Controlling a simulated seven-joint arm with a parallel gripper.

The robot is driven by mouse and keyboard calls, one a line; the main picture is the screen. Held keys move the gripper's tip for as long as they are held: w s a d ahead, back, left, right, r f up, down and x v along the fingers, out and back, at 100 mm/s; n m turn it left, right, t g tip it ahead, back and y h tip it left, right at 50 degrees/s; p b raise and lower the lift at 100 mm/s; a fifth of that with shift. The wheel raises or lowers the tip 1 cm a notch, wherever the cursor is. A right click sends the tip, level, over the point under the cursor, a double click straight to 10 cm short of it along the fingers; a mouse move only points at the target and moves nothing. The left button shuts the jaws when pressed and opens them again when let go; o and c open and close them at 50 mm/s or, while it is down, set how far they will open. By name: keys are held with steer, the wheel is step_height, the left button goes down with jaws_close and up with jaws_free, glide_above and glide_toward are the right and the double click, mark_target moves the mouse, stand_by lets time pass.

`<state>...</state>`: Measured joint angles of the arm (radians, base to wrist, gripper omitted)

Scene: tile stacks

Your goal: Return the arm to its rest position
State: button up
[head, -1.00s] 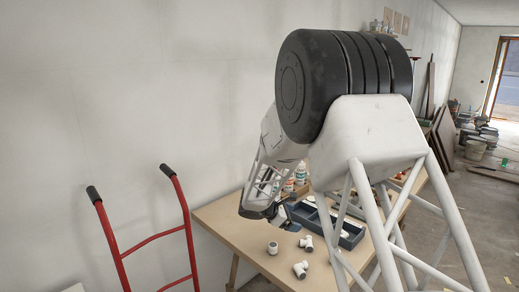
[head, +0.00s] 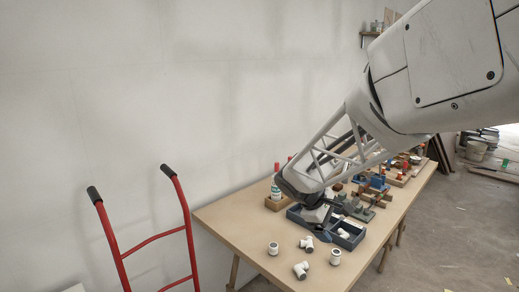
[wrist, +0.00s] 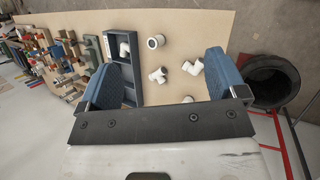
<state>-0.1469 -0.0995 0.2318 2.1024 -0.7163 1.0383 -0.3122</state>
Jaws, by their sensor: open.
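My gripper (wrist: 168,80) is open in the wrist view, its two blue-padded fingers wide apart with nothing held between them. In the head view my gripper (head: 318,222) hangs over the table near the blue-grey tray, and the arm reaches in from the upper right. The fingertips are hard to make out there. The wooden table (head: 237,219) lies below. Whether the gripper touches anything on it cannot be told.
The blue-grey tray (head: 345,241) holds a white fitting. Several white pipe fittings (head: 300,270) lie loose on the table's near part. Bottles, clamps and blocks crowd its far part. A red hand truck (head: 150,240) stands at the left by the wall.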

steer(key=s+r+m+y, duration=0.2)
steer(key=s+m, duration=0.3)
steer(key=s, duration=0.9)
steer(key=s+a+r+m+t+y, duration=0.1)
steer(key=s+m+y, duration=0.3)
steer(key=s, duration=1.1)
steer(key=shift+s+r+m+t+y, duration=0.2)
steer(key=shift+r+m+t+y, duration=0.15)
steer(key=shift+r+m, duration=0.25)
